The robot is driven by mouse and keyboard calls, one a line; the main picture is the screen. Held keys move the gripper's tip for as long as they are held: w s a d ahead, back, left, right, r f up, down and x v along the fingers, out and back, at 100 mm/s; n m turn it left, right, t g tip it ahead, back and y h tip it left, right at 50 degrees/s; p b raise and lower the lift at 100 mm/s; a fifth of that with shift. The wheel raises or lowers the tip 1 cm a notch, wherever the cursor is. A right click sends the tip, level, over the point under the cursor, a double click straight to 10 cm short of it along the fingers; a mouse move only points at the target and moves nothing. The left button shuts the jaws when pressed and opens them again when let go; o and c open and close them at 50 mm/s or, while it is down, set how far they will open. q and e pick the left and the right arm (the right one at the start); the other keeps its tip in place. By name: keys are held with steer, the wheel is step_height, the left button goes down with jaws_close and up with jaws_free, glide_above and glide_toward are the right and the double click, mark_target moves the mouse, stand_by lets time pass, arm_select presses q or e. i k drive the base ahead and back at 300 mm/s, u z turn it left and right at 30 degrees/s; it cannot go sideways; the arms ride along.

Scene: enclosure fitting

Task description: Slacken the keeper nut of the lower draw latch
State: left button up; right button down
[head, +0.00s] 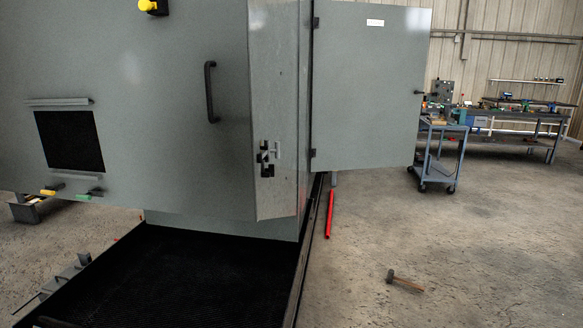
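A draw latch (267,158) with dark metal parts sits low on the narrow edge panel (276,100) of a large grey enclosure (165,120). Its keeper nut is too small to make out at this distance. No second latch shows clearly on this panel. Neither of my grippers is in view.
A grey door (367,85) stands open right of the latch. Dark matting (200,275) lies below the enclosure. A red bar (330,214) and a hammer (404,281) lie on the concrete floor. A blue cart (440,150) stands farther back. Floor at right is mostly clear.

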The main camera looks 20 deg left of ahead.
mark_target(271, 166)
steer(key=u, duration=0.4)
steer(key=i, duration=0.5)
steer(key=u, duration=0.65)
steer(key=k, duration=0.35)
steer(key=z, duration=0.55)
steer(key=i, duration=0.85)
steer(key=u, duration=0.5)
